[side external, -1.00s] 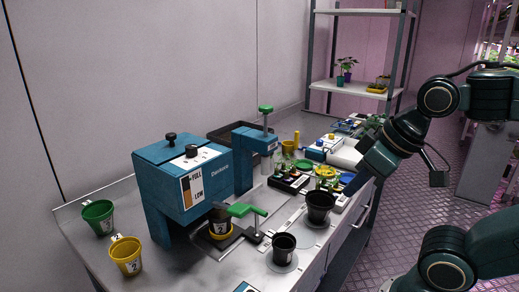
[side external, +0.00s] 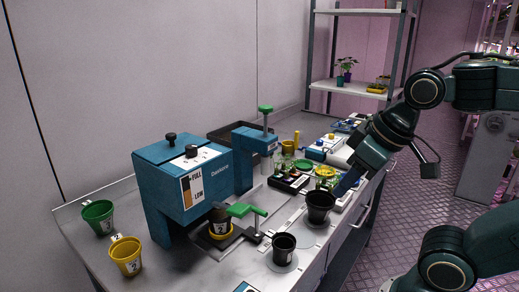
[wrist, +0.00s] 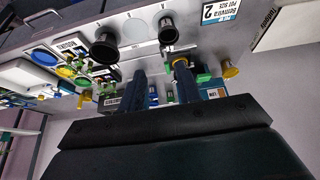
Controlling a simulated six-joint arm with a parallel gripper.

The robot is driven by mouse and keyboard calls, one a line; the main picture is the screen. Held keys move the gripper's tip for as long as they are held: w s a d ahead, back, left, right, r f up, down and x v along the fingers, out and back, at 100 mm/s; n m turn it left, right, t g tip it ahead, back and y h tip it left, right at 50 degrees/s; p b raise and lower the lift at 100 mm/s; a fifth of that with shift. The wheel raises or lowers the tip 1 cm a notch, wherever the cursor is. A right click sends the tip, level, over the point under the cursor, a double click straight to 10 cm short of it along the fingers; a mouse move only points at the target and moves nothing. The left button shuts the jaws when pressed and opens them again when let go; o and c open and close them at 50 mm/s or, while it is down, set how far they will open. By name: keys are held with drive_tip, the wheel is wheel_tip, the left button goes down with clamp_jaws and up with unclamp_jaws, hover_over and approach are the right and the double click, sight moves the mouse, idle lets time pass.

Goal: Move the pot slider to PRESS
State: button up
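The pot slider (side external: 250,236) is a dark flat plate on the bench with a green handle (side external: 245,210). A yellow pot (side external: 221,231) marked 2, with dark soil showing, sits on it below the blue dispenser (side external: 190,180). The blue press (side external: 252,143) with a green knob stands behind, to the right. My gripper (side external: 345,186) is above the bench's right side, near a black pot (side external: 320,207) and apart from the slider. In the wrist view my gripper (wrist: 160,72) has its two fingers apart with nothing held; the slider is partly hidden behind a finger there.
Another black pot (side external: 284,248) stands at the front. A loose green pot (side external: 99,216) and a yellow pot (side external: 126,255) stand at the left. Trays and small items crowd the bench behind my gripper. A shelf (side external: 350,88) stands at the back.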

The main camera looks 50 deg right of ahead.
drive_tip(key=w+g, duration=0.3)
drive_tip(key=w, duration=0.8)
drive_tip(key=n+g, duration=0.2)
hover_over(257, 213)
wheel_tip(257, 213, down, 6)
drive_tip(key=shift+w+d+f, duration=0.35)
drive_tip(key=shift+f, duration=0.05)
drive_tip(key=shift+f, duration=0.15)
drive_tip(key=shift+f, duration=6.75)
clamp_jaws()
